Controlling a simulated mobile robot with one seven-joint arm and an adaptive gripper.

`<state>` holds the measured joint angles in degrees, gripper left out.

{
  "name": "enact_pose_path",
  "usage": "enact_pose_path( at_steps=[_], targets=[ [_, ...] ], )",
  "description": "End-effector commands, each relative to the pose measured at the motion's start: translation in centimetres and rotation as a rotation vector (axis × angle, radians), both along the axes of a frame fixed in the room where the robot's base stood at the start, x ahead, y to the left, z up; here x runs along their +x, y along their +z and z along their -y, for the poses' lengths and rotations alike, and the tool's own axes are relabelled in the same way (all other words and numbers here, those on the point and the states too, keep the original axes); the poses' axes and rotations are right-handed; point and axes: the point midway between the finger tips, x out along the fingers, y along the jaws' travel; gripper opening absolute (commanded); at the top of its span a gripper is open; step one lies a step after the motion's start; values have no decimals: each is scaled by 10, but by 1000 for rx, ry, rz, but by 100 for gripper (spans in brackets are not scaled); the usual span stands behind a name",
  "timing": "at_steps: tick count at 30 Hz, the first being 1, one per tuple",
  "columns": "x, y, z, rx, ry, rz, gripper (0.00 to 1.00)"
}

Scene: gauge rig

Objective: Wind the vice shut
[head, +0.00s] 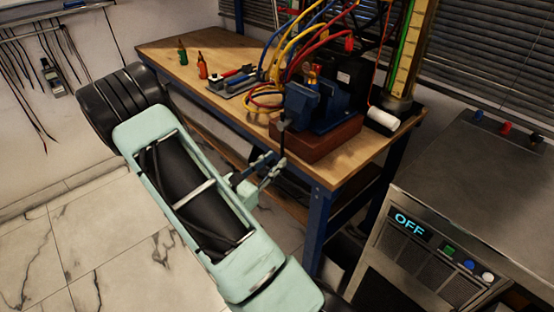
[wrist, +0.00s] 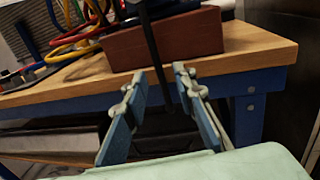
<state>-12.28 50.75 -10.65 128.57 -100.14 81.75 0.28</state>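The blue vice (head: 329,108) stands on a red-brown block (head: 318,138) near the front edge of the workbench. Its dark handle bar (head: 283,138) hangs down in front of the bench edge; the bar also shows in the wrist view (wrist: 152,40). My gripper (head: 275,163) is at the lower part of the bar, just off the bench's front edge. In the wrist view my gripper (wrist: 159,76) has its two fingers apart, and the bar's lower part appears between or just beyond them. I cannot tell whether either finger touches it. The vice jaw gap is not clear.
The wooden workbench (head: 220,65) holds coloured cables (head: 290,50), small bottles (head: 202,66) and tools left of the vice. A white cylinder (head: 382,118) lies to its right. A metal cabinet (head: 430,240) with an "OFF" display stands at the right. Tiled floor is clear at left.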

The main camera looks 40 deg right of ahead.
Motion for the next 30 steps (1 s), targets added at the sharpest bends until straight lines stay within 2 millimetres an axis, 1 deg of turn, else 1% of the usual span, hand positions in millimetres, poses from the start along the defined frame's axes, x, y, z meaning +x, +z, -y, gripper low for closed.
enact_pose_path(
  at_steps=[1, 3, 6, 15, 17, 22, 30],
  targets=[
    [2, 0, 7, 1, -1, 2, 25],
    [4, -1, 14, 1, -2, 1, 25],
    [6, 0, 20, 1, 0, 1, 25],
    [7, 0, 22, 1, 1, 0, 25],
    [7, 0, 22, 1, 1, 0, 20],
    [7, 0, 21, 1, 1, 1, 1],
    [7, 0, 21, 1, 1, 1, 0]
  ],
)
